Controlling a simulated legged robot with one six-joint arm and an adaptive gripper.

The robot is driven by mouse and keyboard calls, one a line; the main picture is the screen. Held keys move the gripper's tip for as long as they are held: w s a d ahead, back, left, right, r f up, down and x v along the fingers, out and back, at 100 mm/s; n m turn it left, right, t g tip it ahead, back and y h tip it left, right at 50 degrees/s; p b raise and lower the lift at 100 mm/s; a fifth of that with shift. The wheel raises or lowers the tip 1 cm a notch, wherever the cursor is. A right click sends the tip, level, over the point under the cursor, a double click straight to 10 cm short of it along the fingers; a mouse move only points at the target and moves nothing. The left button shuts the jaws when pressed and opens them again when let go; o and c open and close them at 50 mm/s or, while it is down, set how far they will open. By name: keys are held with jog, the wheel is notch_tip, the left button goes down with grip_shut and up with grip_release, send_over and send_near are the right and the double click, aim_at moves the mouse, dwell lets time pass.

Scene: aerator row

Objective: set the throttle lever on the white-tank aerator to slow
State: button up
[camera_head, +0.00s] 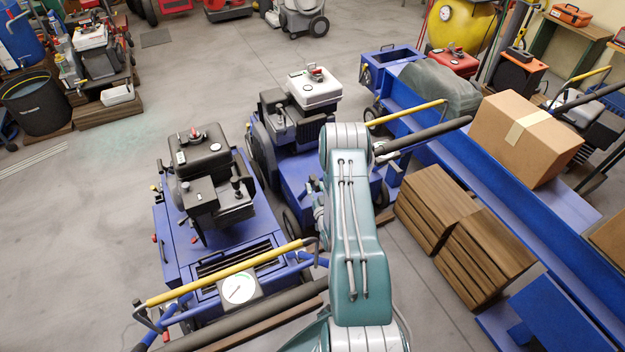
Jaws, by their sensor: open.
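The white-tank aerator (299,174) is a blue machine with a black engine, standing just behind the black-tank aerator. Its white tank (314,94) sits on top, with a dark and red cap piece. A small dark upright part (280,111) shows on the engine left of the tank; I cannot tell if it is the throttle lever. No slow or fast marking is readable. My arm rises from the bottom and covers this machine's right side. My gripper does not show; the forearm beyond the elbow is mostly hidden.
The black-tank aerator (180,255) stands close at front left, with a yellow handlebar (220,272) and a gauge (238,289). A blue bench (470,165) with a cardboard box (524,138) runs along the right, wooden crates (482,255) before it.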

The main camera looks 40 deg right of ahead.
aim_at(313, 182)
jog(key=x, duration=0.4)
grip_shut()
